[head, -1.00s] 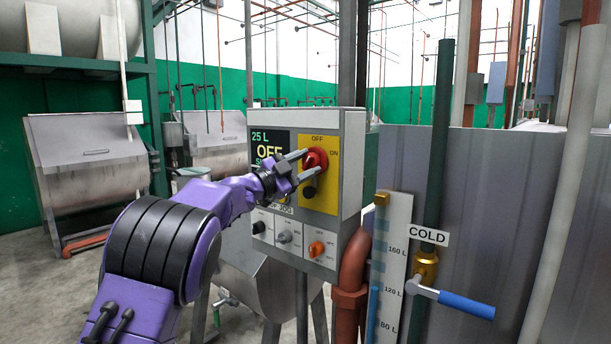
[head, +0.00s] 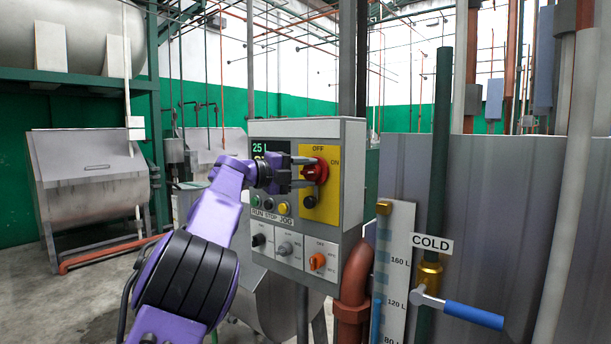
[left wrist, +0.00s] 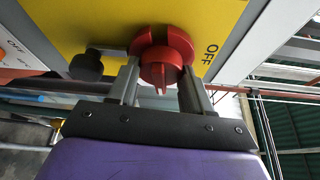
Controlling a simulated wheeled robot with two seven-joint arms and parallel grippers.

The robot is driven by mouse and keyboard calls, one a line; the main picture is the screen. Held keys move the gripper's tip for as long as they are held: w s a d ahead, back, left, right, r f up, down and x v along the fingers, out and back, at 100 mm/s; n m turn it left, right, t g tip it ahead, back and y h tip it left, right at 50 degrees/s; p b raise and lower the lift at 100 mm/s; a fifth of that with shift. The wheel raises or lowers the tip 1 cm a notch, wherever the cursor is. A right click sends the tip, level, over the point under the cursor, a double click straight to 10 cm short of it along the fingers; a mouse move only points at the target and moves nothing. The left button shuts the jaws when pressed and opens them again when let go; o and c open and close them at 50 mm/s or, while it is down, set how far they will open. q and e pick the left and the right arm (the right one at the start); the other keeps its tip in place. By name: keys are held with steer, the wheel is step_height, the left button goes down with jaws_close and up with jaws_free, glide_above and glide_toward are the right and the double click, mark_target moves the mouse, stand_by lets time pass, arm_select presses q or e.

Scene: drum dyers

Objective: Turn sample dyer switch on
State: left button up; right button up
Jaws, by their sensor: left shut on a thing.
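The red rotary switch (head: 316,169) sits on a yellow plate (head: 325,208) on the right of the control box's front. OFF is printed above it and ON to its upper right. My left gripper (head: 305,172) reaches it from the left, with one finger above the other. In the left wrist view the fingers (left wrist: 160,82) lie on both sides of the red switch (left wrist: 160,62), shut on it. Which mark the switch points to is hard to tell. My right gripper is not in view.
The grey control box (head: 351,180) has RUN, STOP and JOG buttons and smaller knobs below. A dark knob (head: 310,202) sits just under the red switch. To the right are a level gauge (head: 395,260), a blue-handled COLD valve (head: 472,314) and a metal tank wall (head: 485,220).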

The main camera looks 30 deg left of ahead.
arm_select(q)
steer(key=shift+f+m+g, duration=0.15)
steer(key=shift+m+g, duration=0.15)
steer(key=shift+m, duration=0.4)
steer(key=o, duration=1)
steer(key=shift+o, duration=0.2)
steer(key=shift+s, duration=0.1)
steer(key=shift+s+a+b, duration=0.1)
steer(key=shift+s+b, duration=0.1)
steer(key=shift+b, duration=0.1)
steer(key=b+v, duration=0.4)
steer(key=v, duration=0.6)
